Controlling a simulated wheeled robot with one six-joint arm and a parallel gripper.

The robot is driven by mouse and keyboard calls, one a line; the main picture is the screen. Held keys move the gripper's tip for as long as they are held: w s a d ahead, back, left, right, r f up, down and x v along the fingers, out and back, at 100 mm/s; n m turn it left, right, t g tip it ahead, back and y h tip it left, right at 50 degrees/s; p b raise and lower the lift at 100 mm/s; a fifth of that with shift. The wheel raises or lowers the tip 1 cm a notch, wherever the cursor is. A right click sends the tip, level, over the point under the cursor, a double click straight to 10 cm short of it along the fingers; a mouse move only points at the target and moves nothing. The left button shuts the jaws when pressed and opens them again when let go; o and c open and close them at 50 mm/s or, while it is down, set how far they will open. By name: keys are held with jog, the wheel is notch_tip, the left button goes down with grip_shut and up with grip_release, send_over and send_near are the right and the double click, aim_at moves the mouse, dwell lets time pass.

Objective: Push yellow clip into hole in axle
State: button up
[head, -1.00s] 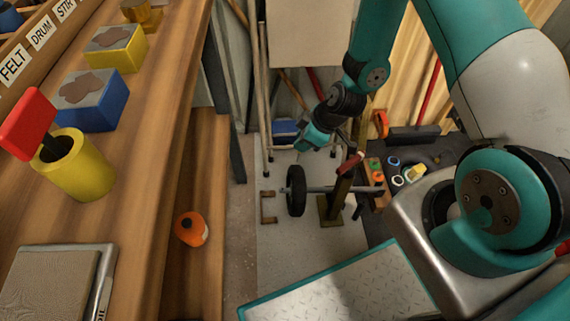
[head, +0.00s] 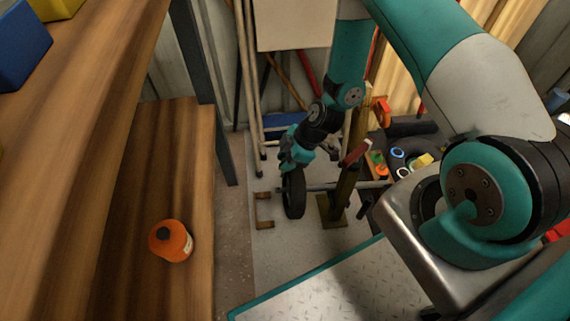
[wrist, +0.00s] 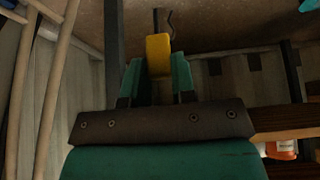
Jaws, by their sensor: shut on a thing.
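My gripper (wrist: 157,66) is shut on the yellow clip (wrist: 158,50) in the wrist view. A thin straight pin and a bent wire stick out beyond the clip's yellow head. In the head view my gripper (head: 287,163) hangs just above and left of the black wheel (head: 293,194); the clip cannot be made out there. The grey axle (head: 322,187) runs sideways from the wheel, past an olive stand (head: 335,207). The hole in the axle is not visible in either view. I cannot tell whether the gripper touches the wheel.
A wooden shelf (head: 135,190) with an orange bottle (head: 171,241) stands at the left, its dark leg (head: 210,95) near the wheel. A red-handled lever (head: 355,153) rises beside the stand. Small coloured parts lie at the right. Poles lean at the back.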

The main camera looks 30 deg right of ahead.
jog(key=shift+f, duration=0.4)
jog(key=shift+w+a+f+b, duration=0.1)
jog(key=shift+a+f+b, duration=0.05)
jog(key=shift+f+b, duration=1)
jog(key=shift+a+f+b, duration=0.15)
jog(key=shift+f+b, duration=0.85)
jog(key=shift+f, duration=0.1)
